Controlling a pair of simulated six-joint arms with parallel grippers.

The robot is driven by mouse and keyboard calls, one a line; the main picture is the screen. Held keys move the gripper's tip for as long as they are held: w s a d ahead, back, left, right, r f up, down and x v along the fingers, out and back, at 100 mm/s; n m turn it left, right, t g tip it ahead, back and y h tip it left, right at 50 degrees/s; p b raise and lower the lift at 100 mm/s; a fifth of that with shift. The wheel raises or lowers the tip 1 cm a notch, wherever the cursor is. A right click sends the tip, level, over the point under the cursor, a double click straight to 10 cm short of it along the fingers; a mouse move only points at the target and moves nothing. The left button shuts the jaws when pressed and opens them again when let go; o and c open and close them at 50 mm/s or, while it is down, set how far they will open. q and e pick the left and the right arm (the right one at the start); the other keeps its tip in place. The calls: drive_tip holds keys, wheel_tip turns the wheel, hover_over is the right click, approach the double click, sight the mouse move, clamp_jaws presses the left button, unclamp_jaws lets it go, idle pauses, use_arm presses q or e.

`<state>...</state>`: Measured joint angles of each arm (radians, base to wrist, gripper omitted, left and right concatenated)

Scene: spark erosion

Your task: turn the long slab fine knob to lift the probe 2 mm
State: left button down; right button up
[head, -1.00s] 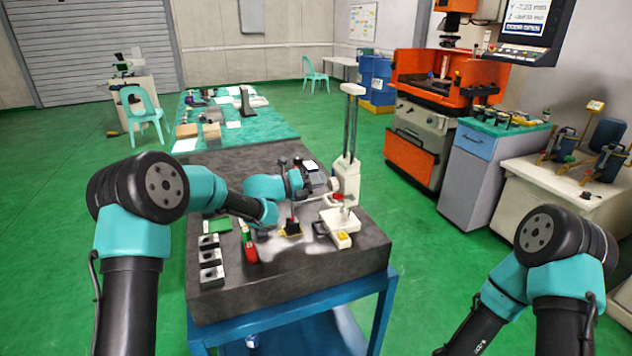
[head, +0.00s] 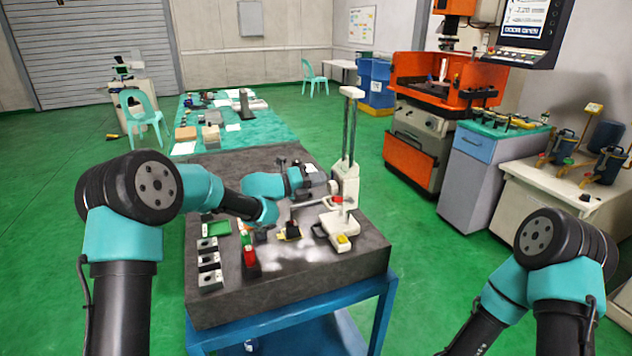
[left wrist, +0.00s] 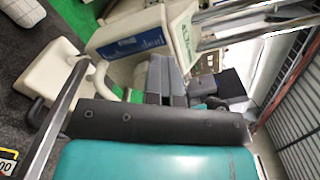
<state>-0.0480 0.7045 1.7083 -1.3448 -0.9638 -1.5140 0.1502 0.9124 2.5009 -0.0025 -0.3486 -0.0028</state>
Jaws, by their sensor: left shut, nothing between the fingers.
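The tall cream stand (head: 346,186) with two upright rods stands on the dark stone slab, right of middle. A round cream knob (head: 333,187) shows low on its left side; I cannot be sure it is the fine knob. A thin arm reaches left from the stand; its probe tip is not clear. My left gripper (head: 322,180) is shut and empty, close beside the stand; I cannot tell whether it touches the knob. In the left wrist view its grey fingers (left wrist: 167,80) are together before the labelled stand body (left wrist: 140,42). My right gripper is out of view.
A cream base piece (head: 338,232) with a yellow mark sits in front of the stand. Grey blocks (head: 209,265) and a red-and-black item (head: 250,258) stand at the slab's left. The front of the dark slab (head: 300,288) is mostly clear.

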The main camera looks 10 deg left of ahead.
use_arm(q)
drive_tip(key=shift+s+d+r, duration=0.25)
drive_tip(key=shift+d+r, duration=0.25)
drive_tip(key=shift+d, duration=0.1)
drive_tip(key=shift+d+f+g, duration=0.1)
drive_tip(key=shift+f+g, duration=0.1)
drive_tip(key=shift+g, duration=0.1)
drive_tip(key=shift+w+a+r, duration=0.2)
drive_tip(key=shift+a+r, duration=0.05)
drive_tip(key=shift+r, duration=0.15)
drive_tip(key=shift+a, duration=0.1)
drive_tip(key=v, duration=0.5)
drive_tip(key=shift+s+a+f, duration=0.15)
drive_tip(key=shift+a+f, duration=0.05)
